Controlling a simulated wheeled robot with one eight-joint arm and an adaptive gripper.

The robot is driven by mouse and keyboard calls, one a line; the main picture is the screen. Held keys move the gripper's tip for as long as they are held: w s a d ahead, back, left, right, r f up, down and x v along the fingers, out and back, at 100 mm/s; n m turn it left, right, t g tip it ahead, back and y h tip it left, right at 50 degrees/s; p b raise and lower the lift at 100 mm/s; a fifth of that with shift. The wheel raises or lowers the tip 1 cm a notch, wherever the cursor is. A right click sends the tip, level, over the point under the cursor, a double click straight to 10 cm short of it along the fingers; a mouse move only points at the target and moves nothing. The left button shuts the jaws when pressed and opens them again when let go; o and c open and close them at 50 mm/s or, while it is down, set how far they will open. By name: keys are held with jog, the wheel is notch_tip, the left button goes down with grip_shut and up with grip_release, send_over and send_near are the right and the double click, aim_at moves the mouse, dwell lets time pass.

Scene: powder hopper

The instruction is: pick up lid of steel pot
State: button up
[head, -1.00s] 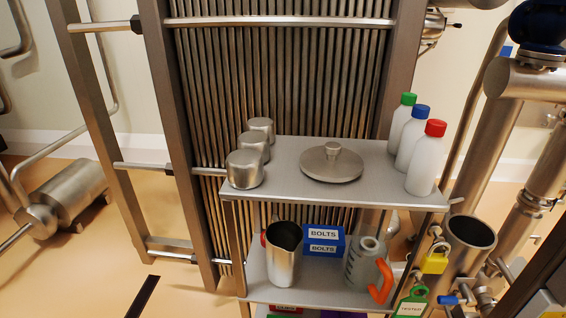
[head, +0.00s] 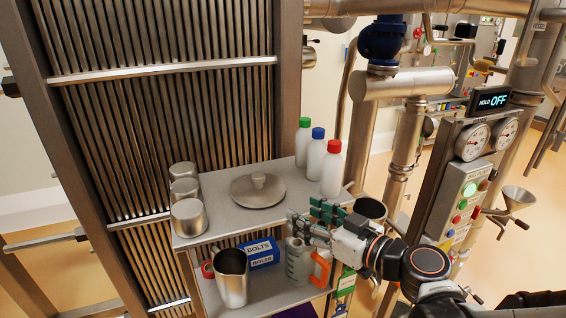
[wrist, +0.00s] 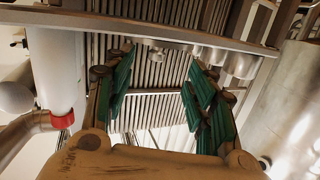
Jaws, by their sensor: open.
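The steel lid (head: 258,196), a flat round disc with a small knob, lies on the top shelf, between the steel cups and the white bottles. In the wrist view, which looks upside down, the lid (wrist: 152,44) appears edge-on along the shelf, with its knob pointing down in the picture. My gripper (head: 308,216) has green fingers and is at the shelf's front right edge, to the right of the lid and apart from it. In the wrist view my gripper (wrist: 160,58) is open and empty, its fingers spread to either side of the lid. I cannot tell which vessel is the lid's pot.
Three steel cups (head: 188,218) stand left on the shelf. The red-capped bottle (head: 331,172), with blue- and green-capped ones behind, stands right, close to my gripper; it shows in the wrist view (wrist: 50,70). Below are a jug (head: 231,277), a bolts box (head: 262,254) and a beaker (head: 297,260).

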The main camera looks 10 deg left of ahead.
jog(key=a+r+t+y, duration=0.1)
jog(key=r, duration=0.1)
send_near(262, 180)
jog(key=shift+n, duration=0.3)
jog(key=x, duration=0.4)
jog(key=shift+r+b, duration=0.15)
jog(key=shift+b, duration=0.15)
jog(key=x, duration=0.1)
jog(key=b+x, duration=0.1)
jog(key=x, duration=0.2)
jog(key=shift+w+a+f+b, duration=0.15)
jog(key=shift+a+f+b, duration=0.1)
jog(key=shift+f+b, duration=0.05)
jog(key=shift+w+a+r, duration=0.1)
jog(key=shift+w+a, duration=0.15)
grip_shut()
